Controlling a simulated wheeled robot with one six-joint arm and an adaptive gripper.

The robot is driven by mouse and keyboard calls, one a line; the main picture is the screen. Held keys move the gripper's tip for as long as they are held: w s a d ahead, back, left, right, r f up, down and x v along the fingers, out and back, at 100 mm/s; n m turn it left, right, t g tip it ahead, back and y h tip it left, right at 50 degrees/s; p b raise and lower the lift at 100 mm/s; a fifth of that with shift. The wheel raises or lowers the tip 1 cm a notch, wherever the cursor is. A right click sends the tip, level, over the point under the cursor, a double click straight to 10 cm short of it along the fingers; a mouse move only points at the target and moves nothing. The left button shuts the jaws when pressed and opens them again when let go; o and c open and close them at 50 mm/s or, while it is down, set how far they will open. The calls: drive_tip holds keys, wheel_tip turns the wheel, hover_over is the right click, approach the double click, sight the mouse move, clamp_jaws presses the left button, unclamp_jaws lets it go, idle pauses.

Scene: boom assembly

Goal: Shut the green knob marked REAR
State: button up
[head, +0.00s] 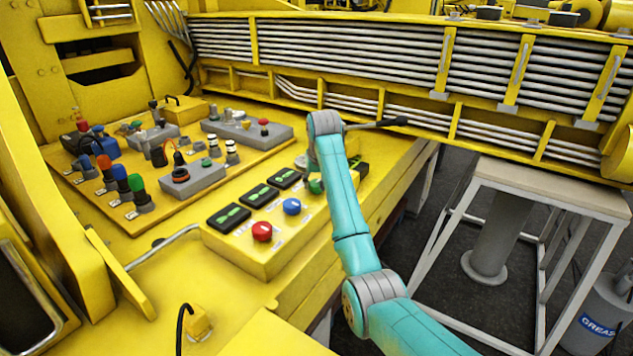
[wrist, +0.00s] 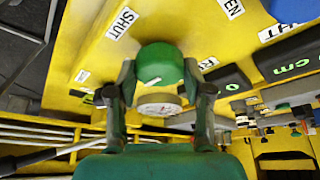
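The green knob (head: 315,186) is on the raised yellow panel box, partly hidden by my teal arm in the head view. In the wrist view the green knob (wrist: 160,65) fills the space between my two fingers, with a pale disc below its green part. My gripper (wrist: 159,78) has one finger against each side of the knob, with no clear gap. A SHUT label (wrist: 122,22) lies to the knob's upper left, and a label ending in EN (wrist: 232,8) to its upper right. The word REAR is not readable.
The same box holds a red knob (head: 262,231), a blue knob (head: 292,207) and several black displays (head: 228,217). A board with many other controls (head: 130,213) lies to the left. A grey-topped stand (head: 550,187) is at the right.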

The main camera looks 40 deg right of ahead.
drive_tip(key=shift+m, duration=0.3)
drive_tip(key=m+g+h, duration=0.1)
drive_tip(key=m, duration=0.2)
drive_tip(key=shift+w+a+m, duration=0.1)
drive_tip(key=shift+m, duration=0.3)
drive_tip(key=m, duration=0.2)
drive_tip(key=m+g+h, duration=0.1)
drive_tip(key=m, duration=0.1)
drive_tip(key=shift+m+g, duration=0.3)
drive_tip(key=m+g, duration=0.1)
drive_tip(key=m, duration=0.3)
drive_tip(key=shift+w+g, duration=0.15)
drive_tip(key=shift+g, duration=0.25)
drive_tip(key=m, duration=0.2)
drive_tip(key=m+g, duration=0.1)
drive_tip(key=m, duration=0.1)
drive_tip(key=shift+f+m+g, duration=0.1)
drive_tip(key=shift+m+g, duration=0.2)
drive_tip(key=shift+m, duration=0.3)
drive_tip(key=o, duration=1.2)
drive_tip(key=shift+c, duration=0.2)
drive_tip(key=shift+w, duration=0.1)
